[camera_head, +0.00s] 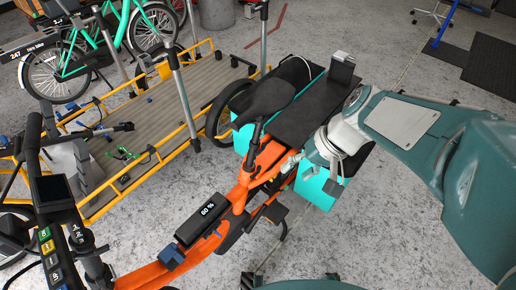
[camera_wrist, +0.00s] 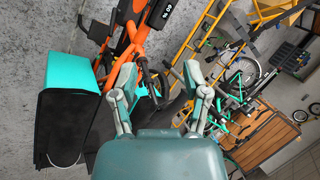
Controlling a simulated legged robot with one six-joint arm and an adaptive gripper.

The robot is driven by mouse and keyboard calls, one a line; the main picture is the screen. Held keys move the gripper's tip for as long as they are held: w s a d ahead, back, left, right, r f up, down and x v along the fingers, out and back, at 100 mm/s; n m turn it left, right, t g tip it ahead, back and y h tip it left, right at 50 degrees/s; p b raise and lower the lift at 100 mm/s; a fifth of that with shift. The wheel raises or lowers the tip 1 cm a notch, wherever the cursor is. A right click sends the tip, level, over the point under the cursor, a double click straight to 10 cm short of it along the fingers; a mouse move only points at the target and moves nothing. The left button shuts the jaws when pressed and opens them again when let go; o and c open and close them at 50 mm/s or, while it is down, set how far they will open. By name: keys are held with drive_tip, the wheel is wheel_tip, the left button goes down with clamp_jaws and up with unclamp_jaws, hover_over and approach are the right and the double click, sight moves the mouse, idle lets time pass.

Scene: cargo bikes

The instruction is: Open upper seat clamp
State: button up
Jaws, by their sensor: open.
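The orange cargo bike (camera_head: 240,195) stands in the middle of the body view, with its black saddle (camera_head: 265,98) on a dark seat post (camera_head: 256,136). The upper seat clamp is too small to make out clearly; whether it is open or shut cannot be told. My gripper (camera_head: 292,163) is beside the orange frame, right of and below the saddle. In the wrist view my gripper (camera_wrist: 158,78) has its two fingers spread apart and holds nothing. The orange frame (camera_wrist: 133,45) and dark parts near the seat post lie beyond and between the fingers.
Turquoise panniers (camera_wrist: 75,65) and a black rear deck (camera_head: 312,108) are close to my gripper. A yellow-railed platform (camera_head: 125,135) stands left of the bike. Handlebars with a display (camera_head: 50,188) fill the lower left. Grey floor (camera_head: 390,225) is free at the lower right.

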drive_tip(key=w+a+f+m+y, duration=0.45)
drive_tip(key=w+f+y, duration=0.45)
drive_tip(key=w+f, duration=0.4)
drive_tip(key=m+t, duration=0.7)
drive_tip(key=t, duration=0.4)
approach(259, 154)
drive_tip(key=shift+h, duration=0.4)
drive_tip(key=x, duration=1)
drive_tip(key=shift+w+a+r, duration=0.1)
drive_tip(key=shift+a+r, duration=0.05)
drive_tip(key=shift+r, duration=0.05)
clamp_jaws()
